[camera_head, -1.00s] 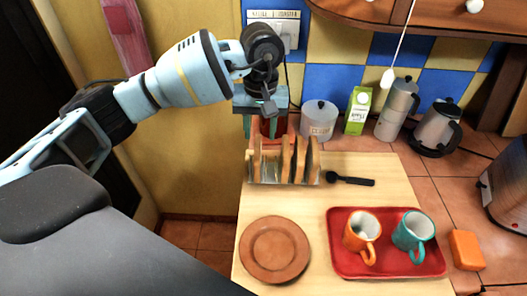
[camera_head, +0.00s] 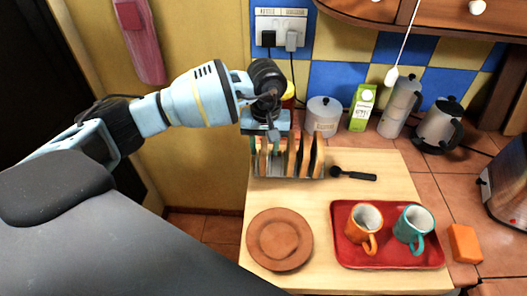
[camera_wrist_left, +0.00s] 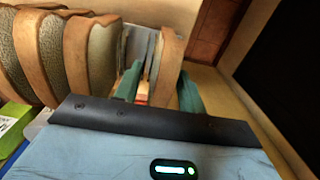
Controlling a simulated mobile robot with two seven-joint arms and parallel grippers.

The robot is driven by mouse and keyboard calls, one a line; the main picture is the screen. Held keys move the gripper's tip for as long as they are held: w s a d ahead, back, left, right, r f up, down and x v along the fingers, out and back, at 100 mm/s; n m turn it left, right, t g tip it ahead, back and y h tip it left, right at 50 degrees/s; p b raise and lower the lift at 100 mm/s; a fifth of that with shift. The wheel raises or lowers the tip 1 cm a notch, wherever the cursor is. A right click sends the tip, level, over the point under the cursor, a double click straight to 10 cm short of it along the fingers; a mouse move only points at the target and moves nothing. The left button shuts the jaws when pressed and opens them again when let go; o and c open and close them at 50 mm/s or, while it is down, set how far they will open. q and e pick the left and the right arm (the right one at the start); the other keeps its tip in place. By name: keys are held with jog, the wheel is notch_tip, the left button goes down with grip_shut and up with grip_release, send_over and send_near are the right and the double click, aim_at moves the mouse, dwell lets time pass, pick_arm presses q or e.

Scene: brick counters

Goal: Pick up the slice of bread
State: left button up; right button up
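Several slices of brown-crusted bread stand upright in a metal toast rack (camera_head: 285,172) at the back left of the wooden board. My left gripper (camera_head: 267,147) is over the rack's left end, pointing down. In the left wrist view its two green fingers (camera_wrist_left: 158,88) are apart, with the end slice of bread (camera_wrist_left: 170,55) standing between them. I cannot tell whether a finger touches it. The other slices (camera_wrist_left: 60,50) stand to the left in that view, beyond an empty gap in the rack. The lower part of the end slice is hidden by the gripper. My right gripper is not in view.
A brown plate (camera_head: 280,240) lies in front of the rack. A black spoon-like utensil (camera_head: 352,174) lies to its right. A red tray (camera_head: 388,262) holds an orange mug and a teal mug. A canister (camera_head: 323,117), green carton (camera_head: 362,107) and coffee pot (camera_head: 399,106) stand behind.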

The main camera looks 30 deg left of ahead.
pick_arm(q)
jog(key=shift+f, duration=0.1)
grip_shut()
dwell(0.3)
notch_tip(320, 180, up, 10)
jog(key=shift+r+b, duration=0.1)
jog(key=shift+b, duration=0.3)
